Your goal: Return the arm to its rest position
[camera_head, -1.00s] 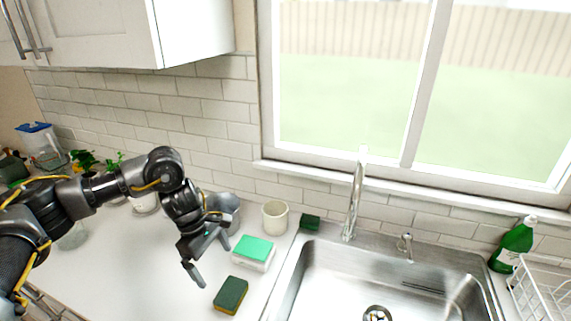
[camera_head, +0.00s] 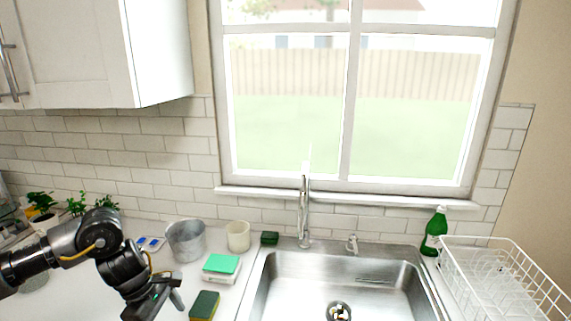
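My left arm comes in from the left. Its gripper (camera_head: 163,306) hangs low over the white counter at the bottom edge of the head view. Its fingers look apart with nothing seen between them, though the lower part is cut off by the picture edge. It is just left of a dark green and yellow sponge (camera_head: 204,306) and apart from it as far as I can see. My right gripper is not in view.
Around the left arm are potted plants (camera_head: 78,204), a grey metal pot (camera_head: 187,241), a cream cup (camera_head: 238,236) and a green-topped box (camera_head: 221,267). Further right are the sink (camera_head: 300,275), faucet (camera_head: 304,210), green bottle (camera_head: 435,232) and white dish rack (camera_head: 500,270).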

